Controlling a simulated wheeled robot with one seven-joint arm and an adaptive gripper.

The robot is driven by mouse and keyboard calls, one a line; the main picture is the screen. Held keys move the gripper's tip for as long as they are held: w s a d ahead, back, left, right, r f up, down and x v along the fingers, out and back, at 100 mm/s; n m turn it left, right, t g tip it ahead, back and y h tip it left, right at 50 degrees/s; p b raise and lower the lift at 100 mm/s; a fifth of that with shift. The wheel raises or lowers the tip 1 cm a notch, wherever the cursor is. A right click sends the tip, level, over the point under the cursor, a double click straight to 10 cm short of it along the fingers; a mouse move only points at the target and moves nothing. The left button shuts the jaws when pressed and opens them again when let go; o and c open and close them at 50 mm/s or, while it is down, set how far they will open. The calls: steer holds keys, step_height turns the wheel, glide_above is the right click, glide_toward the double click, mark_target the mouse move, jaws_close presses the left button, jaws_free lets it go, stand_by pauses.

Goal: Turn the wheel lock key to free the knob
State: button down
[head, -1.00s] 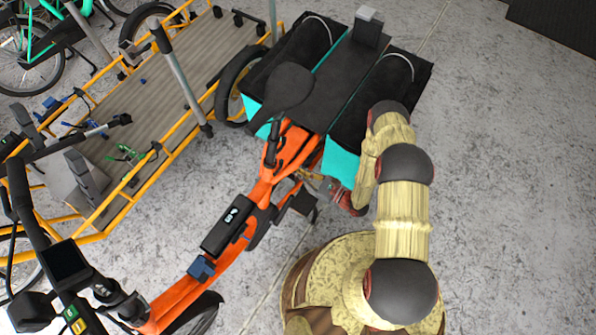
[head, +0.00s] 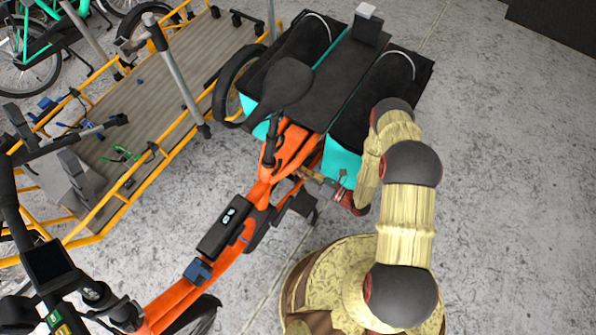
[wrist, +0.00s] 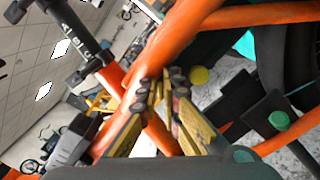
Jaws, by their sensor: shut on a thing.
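The orange cargo bike (head: 178,295) stands left of my arm, with black bags on its rear rack. My gripper (head: 306,174) reaches in low at the side of its rear frame, just behind the seat tube. In the wrist view my gripper (wrist: 160,88) has its two yellow fingers close together beside an orange frame tube (wrist: 172,40). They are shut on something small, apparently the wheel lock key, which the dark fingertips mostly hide. I cannot make out a knob for certain; a round yellow piece (wrist: 199,75) shows just right of the fingertips.
A yellow-railed flatbed cargo bike (head: 150,95) with a grey upright post stands at the left. The orange bike's saddle (head: 283,84) and teal-sided bags (head: 342,163) are close to my arm. The concrete floor (head: 510,190) at the right is free.

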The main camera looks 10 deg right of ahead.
steer(key=shift+w+d+f+m+b, duration=0.1)
steer(key=shift+m+b, duration=0.2)
steer(key=shift+m, duration=1.05)
steer(key=shift+s+a+f+m+b, duration=0.15)
steer(key=shift+m+b, duration=0.15)
steer(key=shift+m, duration=1.1)
steer(key=shift+w+d+f+m+b, duration=0.15)
steer(key=shift+m+b, duration=0.15)
steer(key=shift+m, duration=1.05)
steer(key=c, duration=2)
jaws_free()
steer(key=v, duration=0.8)
